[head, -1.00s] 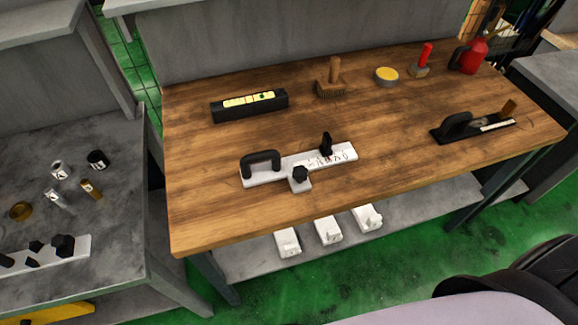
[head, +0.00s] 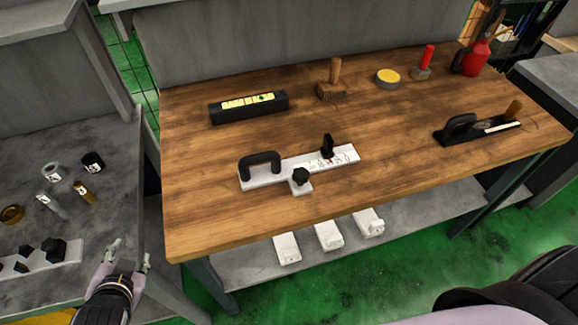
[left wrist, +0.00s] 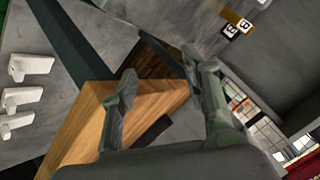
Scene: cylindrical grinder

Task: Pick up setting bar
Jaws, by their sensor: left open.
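A white bar (head: 325,162) with a black arched handle, a dark knob and a small upright black piece lies on the wooden table, near its front; it looks like the setting bar. A black bar-like tool (head: 475,132) with a black handle lies at the table's right side. My left gripper (head: 127,256) is open and empty, low at the left in front of the grey bench, well apart from the white bar. Its two fingers (left wrist: 160,75) show spread in the left wrist view, with nothing between them. My right gripper is not in view.
A black level-like box (head: 248,106), a brush (head: 332,82), a yellow-topped tin (head: 387,78) and a red can (head: 475,57) stand on the table's back half. The grey bench (head: 100,215) at left holds small parts. White blocks (head: 329,235) sit on the lower shelf.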

